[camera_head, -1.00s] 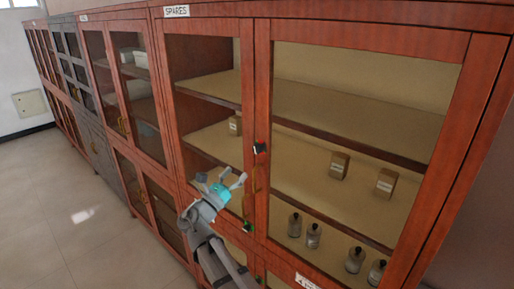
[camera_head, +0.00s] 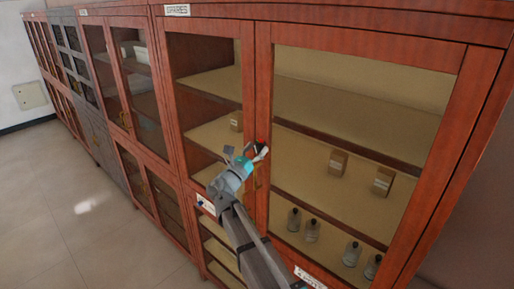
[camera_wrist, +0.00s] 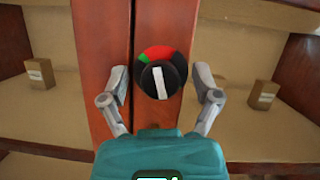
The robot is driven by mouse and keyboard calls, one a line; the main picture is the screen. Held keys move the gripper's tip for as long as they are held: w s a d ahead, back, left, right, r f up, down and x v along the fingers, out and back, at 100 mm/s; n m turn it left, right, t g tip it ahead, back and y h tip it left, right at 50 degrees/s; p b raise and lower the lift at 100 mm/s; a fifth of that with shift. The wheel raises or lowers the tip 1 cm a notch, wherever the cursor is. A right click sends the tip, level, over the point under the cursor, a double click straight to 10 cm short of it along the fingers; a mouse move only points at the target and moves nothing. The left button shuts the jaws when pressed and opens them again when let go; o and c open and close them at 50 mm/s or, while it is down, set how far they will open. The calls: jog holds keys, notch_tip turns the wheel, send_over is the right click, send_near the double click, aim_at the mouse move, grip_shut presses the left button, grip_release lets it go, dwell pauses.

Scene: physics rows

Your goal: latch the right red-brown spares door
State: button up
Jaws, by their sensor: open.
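The right red-brown spares door (camera_head: 480,95) has a glass pane and stands flush beside the left door (camera_head: 248,75), looking closed. A round black knob (camera_wrist: 161,78) with a white bar sits near the door seam. Its bar is nearly upright, with a red patch above and a green patch at upper left. The knob's red edge also shows in the head view (camera_head: 262,143), mostly hidden by my gripper (camera_head: 248,152). In the wrist view my gripper (camera_wrist: 161,90) is open, its fingers on either side of the knob; I cannot tell whether they touch it.
A SPARES label (camera_head: 177,10) is above the doors. A brass handle (camera_head: 256,180) is close below my gripper. Boxes (camera_head: 338,163) and bottles (camera_head: 312,231) stand on shelves behind the glass. More cabinets run to the left. The floor (camera_head: 70,190) at left is clear.

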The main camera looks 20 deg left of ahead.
grip_shut()
dwell(0.4)
jog(key=shift+m, duration=0.4)
jog(key=shift+m+g+h, duration=0.5)
jog(key=shift+m+h, duration=0.8)
jog(key=shift+m, duration=1)
grip_release()
